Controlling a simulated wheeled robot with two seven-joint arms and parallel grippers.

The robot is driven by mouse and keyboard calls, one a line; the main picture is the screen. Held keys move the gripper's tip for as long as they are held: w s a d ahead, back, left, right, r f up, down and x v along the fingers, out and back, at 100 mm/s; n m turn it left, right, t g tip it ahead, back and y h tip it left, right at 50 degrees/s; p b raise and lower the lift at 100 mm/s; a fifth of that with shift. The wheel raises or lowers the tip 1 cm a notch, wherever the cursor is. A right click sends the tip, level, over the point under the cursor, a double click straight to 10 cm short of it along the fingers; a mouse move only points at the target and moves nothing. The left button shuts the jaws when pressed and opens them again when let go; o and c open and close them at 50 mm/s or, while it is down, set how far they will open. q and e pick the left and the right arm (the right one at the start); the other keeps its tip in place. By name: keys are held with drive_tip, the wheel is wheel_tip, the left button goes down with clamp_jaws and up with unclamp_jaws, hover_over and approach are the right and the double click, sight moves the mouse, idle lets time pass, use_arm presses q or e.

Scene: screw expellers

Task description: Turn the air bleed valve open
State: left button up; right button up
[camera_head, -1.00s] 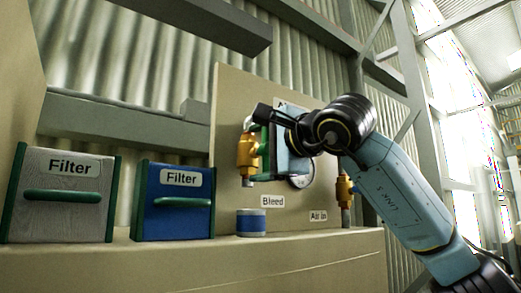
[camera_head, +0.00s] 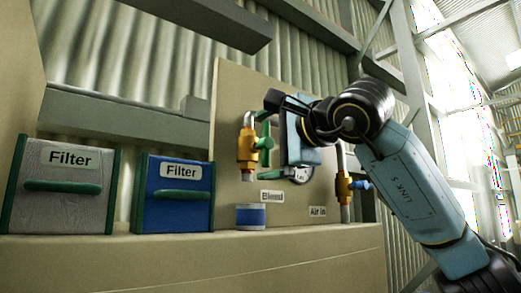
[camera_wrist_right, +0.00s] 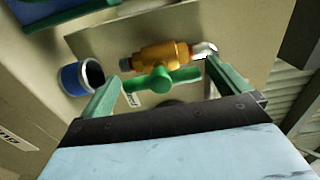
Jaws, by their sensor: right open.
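The bleed valve has an orange-yellow body (camera_head: 246,146) on a pipe fixed to the panel, left of centre in the head view. Its green handle (camera_head: 265,144) sticks out to the right. In the right wrist view the valve body (camera_wrist_right: 160,56) lies ahead of the fingers, and the green handle (camera_wrist_right: 160,80) lies crosswise between them. My right gripper (camera_wrist_right: 164,74) is open, with one green finger on each side of the handle. I see no clear contact with the handle. In the head view my right wrist partly hides the panel. My left gripper is out of view.
A blue-and-white cup (camera_head: 251,217) stands on the ledge under the valve, near the Bleed label (camera_head: 272,196). A second valve (camera_head: 344,187) with a blue handle is at the right, by the Air in label (camera_head: 318,211). Grey (camera_head: 64,190) and blue (camera_head: 174,196) filter boxes stand left.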

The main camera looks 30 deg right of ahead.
drive_tip(key=s+b, duration=0.2)
drive_tip(key=s, duration=0.8)
drive_tip(key=shift+s+d, duration=0.4)
drive_tip(key=shift+d, duration=0.05)
